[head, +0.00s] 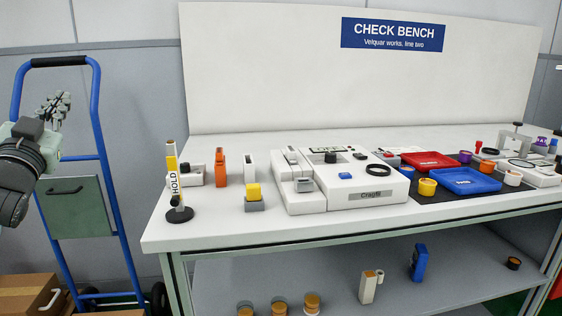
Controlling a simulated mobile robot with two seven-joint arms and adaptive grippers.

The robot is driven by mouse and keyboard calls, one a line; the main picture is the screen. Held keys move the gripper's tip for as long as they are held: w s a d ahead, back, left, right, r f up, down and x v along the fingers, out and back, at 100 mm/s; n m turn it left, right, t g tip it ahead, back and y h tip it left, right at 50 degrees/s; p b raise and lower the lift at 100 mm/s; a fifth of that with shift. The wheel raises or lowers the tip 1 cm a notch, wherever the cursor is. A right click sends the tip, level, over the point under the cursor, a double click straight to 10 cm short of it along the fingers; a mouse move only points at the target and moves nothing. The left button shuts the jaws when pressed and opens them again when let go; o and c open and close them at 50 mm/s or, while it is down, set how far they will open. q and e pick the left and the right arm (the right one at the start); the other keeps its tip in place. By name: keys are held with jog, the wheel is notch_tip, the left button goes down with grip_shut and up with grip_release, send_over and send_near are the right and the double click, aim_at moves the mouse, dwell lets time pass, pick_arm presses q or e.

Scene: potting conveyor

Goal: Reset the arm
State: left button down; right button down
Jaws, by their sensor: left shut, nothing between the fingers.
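My left gripper (55,103) shows at the far left of the head view, raised in front of the blue hand truck. Its fingers are shut with nothing between them. It is well to the left of the bench and apart from everything on it. My left arm comes in from the left edge behind it. My right gripper and right arm are not in view.
A white check bench (225,232) carries a Cragfil machine (335,203), a HOLD post (173,190), a red tray (428,160) and a blue tray (465,181). A blue hand truck (98,120) stands left of it. Cardboard boxes (25,293) sit low left.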

pick_arm(q)
notch_tip(320, 180, down, 22)
jog(key=d+m+g+h, duration=0.1)
jog(key=g, duration=0.5)
jog(key=s+d+f+g, duration=0.1)
jog(key=s+f+g, duration=0.2)
jog(key=f, duration=0.6)
jog(key=s+f+g, duration=0.2)
jog(key=s+f, duration=0.2)
jog(key=f, duration=0.5)
jog(key=s+d+f+m+g, duration=0.2)
jog(key=s+f+g, duration=0.5)
jog(key=s+f, duration=1.15)
jog(key=s+d+f+n+h, duration=0.1)
jog(key=d+f+h, duration=0.1)
jog(key=d, duration=0.4)
jog(key=s+d+f+n+g+h+p, duration=0.1)
jog(key=s+d+f+n, duration=0.1)
jog(key=d, duration=0.5)
jog(key=shift+d+f+h, duration=0.3)
jog(key=shift+f+h, duration=0.1)
jog(key=shift+f, duration=0.35)
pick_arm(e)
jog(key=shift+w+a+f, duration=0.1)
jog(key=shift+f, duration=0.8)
pick_arm(q)
jog(key=shift+s, duration=0.1)
